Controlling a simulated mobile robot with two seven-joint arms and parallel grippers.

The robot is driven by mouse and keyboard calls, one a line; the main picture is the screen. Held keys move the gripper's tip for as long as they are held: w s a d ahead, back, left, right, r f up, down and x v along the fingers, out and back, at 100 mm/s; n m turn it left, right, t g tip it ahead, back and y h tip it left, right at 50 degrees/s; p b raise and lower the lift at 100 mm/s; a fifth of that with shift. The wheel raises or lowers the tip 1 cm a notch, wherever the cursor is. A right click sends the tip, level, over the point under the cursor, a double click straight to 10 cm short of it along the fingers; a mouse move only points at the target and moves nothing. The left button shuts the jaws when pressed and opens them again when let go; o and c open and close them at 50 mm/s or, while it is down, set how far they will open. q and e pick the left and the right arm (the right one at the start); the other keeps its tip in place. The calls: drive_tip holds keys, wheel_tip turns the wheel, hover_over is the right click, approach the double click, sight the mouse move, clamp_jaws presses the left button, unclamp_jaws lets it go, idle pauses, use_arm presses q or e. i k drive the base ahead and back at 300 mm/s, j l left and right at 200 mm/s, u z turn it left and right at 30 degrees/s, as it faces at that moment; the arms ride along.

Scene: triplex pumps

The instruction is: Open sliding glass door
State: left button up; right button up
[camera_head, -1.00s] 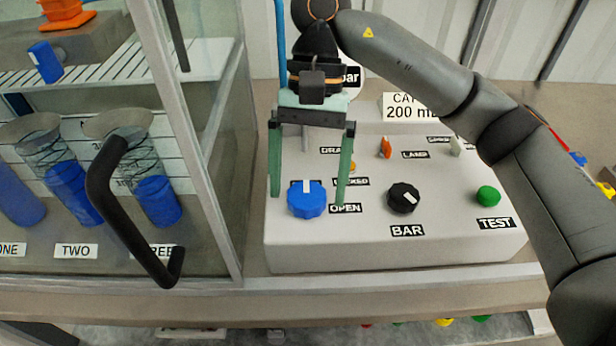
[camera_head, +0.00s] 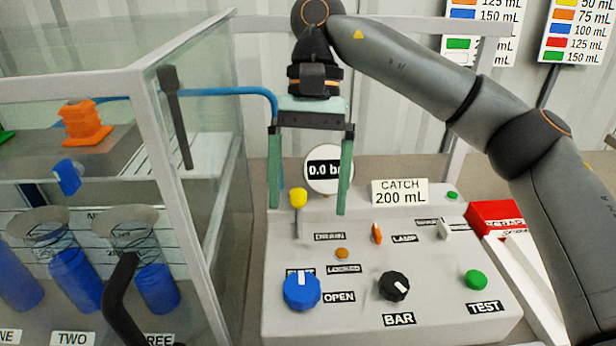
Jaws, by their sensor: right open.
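The glass door (camera_head: 190,250) stands at the left, in front of a cabinet with pumps and cylinders. Its black handle (camera_head: 122,290) shows at the lower left, its lower end cut off by the picture's edge. Whether the door is shut I cannot tell. My right gripper (camera_head: 308,208) points down above the back of the control panel, to the right of the cabinet. Its two green fingers are wide apart and hold nothing. It is well apart from the handle. My left gripper is not in view.
The grey control panel (camera_head: 450,290) carries a blue knob (camera_head: 302,291), a black knob (camera_head: 394,286), a green button (camera_head: 476,280) and a yellow-topped lever (camera_head: 298,198). A round gauge (camera_head: 328,170) stands behind. A red box (camera_head: 496,218) lies right of the panel.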

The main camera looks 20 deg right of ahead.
sight(130, 82)
drive_tip(key=k, duration=1)
